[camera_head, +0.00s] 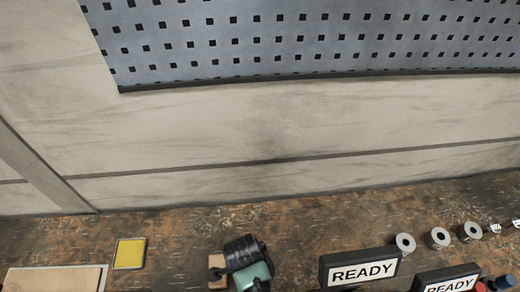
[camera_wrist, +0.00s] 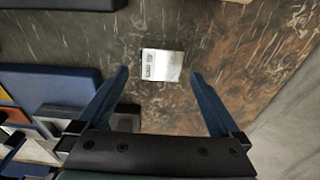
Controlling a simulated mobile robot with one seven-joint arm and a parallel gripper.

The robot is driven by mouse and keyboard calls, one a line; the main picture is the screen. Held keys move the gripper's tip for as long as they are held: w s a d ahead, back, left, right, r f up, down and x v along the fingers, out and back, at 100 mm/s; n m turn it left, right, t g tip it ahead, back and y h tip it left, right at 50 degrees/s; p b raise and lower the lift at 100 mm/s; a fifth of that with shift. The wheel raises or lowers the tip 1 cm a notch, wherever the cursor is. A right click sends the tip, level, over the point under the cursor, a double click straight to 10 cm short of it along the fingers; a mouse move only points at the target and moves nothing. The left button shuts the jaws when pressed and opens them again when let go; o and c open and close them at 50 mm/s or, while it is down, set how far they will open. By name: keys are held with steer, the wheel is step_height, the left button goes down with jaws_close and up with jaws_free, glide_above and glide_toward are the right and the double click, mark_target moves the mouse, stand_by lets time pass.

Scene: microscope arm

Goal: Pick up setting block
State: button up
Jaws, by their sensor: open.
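In the wrist view, a small pale silver-white block (camera_wrist: 169,66) with dark markings on its left side lies on the brown, scratched worktop; I take it to be the setting block. My gripper (camera_wrist: 159,75) is open, with its two blue fingers apart. The block shows between the fingertips, with a gap on each side. I see no contact, and the height of the fingers above the worktop is hard to tell. In the head view I cannot single out this block or my gripper with certainty.
In the wrist view, a dark blue panel (camera_wrist: 60,88) and several small blocks lie left of the gripper. In the head view, two READY signs (camera_head: 360,268) (camera_head: 449,281), grey rings (camera_head: 405,243), a yellow pad (camera_head: 130,253) and a pale board (camera_head: 50,280) stand on the worktop.

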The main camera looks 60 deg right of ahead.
steer(key=shift+d+f+p, duration=0.1)
steer(key=shift+f+p, duration=0.2)
steer(key=shift+f, duration=2.15)
jaws_close()
steer(key=shift+r, duration=0.1)
